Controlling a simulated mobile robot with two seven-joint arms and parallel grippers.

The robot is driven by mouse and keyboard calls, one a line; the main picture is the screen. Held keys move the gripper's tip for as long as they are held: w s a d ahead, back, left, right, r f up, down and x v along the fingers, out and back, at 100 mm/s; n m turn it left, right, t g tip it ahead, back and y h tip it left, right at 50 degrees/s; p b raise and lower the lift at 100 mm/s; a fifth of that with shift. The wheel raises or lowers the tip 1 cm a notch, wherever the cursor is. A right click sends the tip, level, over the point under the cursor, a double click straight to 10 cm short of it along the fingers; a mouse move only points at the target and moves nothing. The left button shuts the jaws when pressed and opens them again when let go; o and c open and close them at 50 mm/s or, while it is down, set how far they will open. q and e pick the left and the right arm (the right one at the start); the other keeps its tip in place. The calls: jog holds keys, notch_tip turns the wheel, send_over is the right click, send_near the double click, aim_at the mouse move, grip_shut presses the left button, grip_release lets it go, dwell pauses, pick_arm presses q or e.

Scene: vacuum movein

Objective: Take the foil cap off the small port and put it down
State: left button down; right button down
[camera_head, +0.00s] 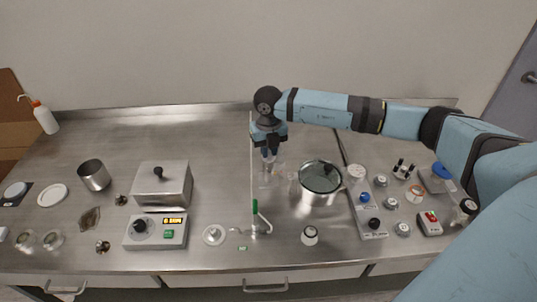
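My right gripper (270,157) points straight down near the middle of the steel bench. Its fingers are at the top of a clear glass vessel (268,180), which stands just left of a lidded metal pot (318,188). The small port and the foil cap cannot be made out at this size. Whether the fingers are apart or closed on something does not show. My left gripper is not in view.
A hotplate (155,231) and a metal box with a black knob (163,185) stand on the left. A green-handled valve (255,215) is in front of the vessel. A grey panel with knobs (368,215) lies to the right. The bench's back left (150,130) is clear.

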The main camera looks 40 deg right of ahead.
notch_tip(320, 180, up, 23)
dwell(1.1)
dwell(0.3)
